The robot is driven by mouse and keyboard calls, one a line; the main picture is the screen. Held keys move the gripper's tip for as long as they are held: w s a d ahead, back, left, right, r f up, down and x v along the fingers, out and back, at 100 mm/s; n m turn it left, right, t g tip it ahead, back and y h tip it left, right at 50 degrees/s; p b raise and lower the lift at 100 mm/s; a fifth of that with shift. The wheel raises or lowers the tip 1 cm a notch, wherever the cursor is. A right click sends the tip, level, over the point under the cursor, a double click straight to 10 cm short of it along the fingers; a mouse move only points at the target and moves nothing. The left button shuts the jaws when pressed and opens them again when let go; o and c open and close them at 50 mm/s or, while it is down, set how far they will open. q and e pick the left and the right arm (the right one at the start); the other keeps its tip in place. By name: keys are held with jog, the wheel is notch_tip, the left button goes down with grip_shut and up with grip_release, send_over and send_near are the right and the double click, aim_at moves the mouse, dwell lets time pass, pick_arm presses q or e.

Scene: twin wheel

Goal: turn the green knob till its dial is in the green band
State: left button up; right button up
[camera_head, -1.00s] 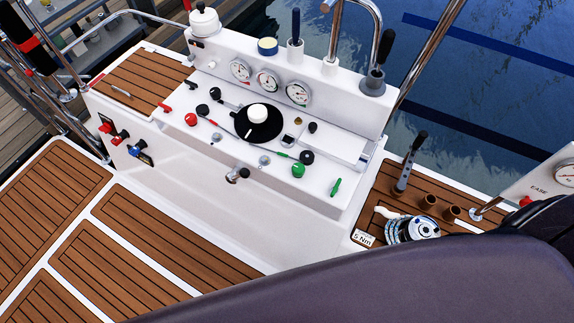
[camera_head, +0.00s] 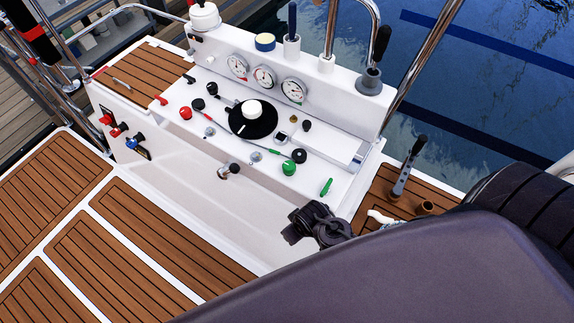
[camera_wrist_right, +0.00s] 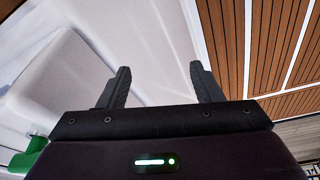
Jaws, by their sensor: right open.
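The green knob (camera_head: 289,168) sits near the front edge of the white console (camera_head: 228,142). A gauge with a green mark (camera_head: 294,90) is rightmost of three on the console's upright back; its needle is too small to read. My right gripper (camera_head: 318,225) is in front of the console, below and right of the knob and apart from it. In the right wrist view its two fingers (camera_wrist_right: 161,84) are spread with nothing between them. A green part (camera_wrist_right: 28,155) shows at the lower left there; I cannot tell whether it is the knob. My left gripper is not seen.
A green lever (camera_head: 326,187) lies right of the knob, and a black knob (camera_head: 299,156) is close behind it. A red knob (camera_head: 186,113) and a black disc with white top (camera_head: 252,117) are further left. My dark arm covers the lower right.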

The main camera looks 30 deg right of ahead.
jog(key=w+a+r+n+t+y+b, duration=0.1)
jog(key=w+a+r+n, duration=0.2)
jog(key=r, duration=0.4)
jog(key=w+a+r+t, duration=0.2)
jog(key=w+a+r, duration=0.15)
jog(key=r, duration=0.45)
jog(key=w+a+r+n+t+y+b, duration=0.1)
jog(key=w+a+r+n, duration=0.15)
jog(key=a+r, duration=0.35)
jog(key=w+a+r+n+t+y, duration=0.1)
jog(key=a+r+n+y, duration=0.2)
jog(key=a+r+n, duration=0.45)
jog(key=n+g+h, duration=0.5)
jog(key=n+g, duration=0.1)
jog(key=g, duration=0.2)
send_over(289, 165)
jog(key=f, duration=1.2)
jog(key=shift+a, duration=0.2)
jog(key=shift+d+f, duration=0.1)
jog(key=shift+d, duration=0.2)
notch_tip(289, 165, down, 8)
jog(key=shift+r+p, duration=0.25)
jog(key=shift+p, duration=0.2)
